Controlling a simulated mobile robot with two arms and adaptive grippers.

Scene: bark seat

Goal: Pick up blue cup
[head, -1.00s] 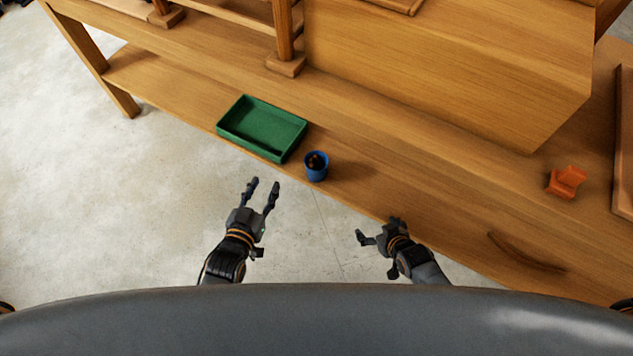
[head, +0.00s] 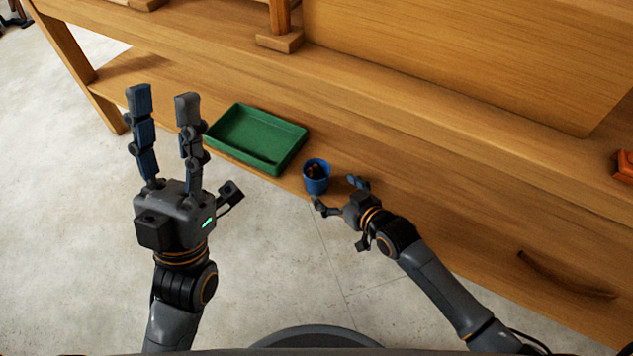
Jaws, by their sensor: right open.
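The blue cup (head: 316,178) stands upright near the front edge of the wooden bench, with something dark brown inside it. My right gripper (head: 338,193) is open, its fingers pointing up and left, just to the lower right of the cup. Whether a fingertip touches the cup I cannot tell. My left gripper (head: 163,100) is raised at the left, its two long fingers spread apart and pointing up, with nothing between them. It is well left of the cup.
A green tray (head: 293,155) lies on the bench just left of the cup. An orange object (head: 625,167) is partly in view at the right edge. A curved handle (head: 565,276) is on the bench at lower right. Wood surface right of the cup is clear.

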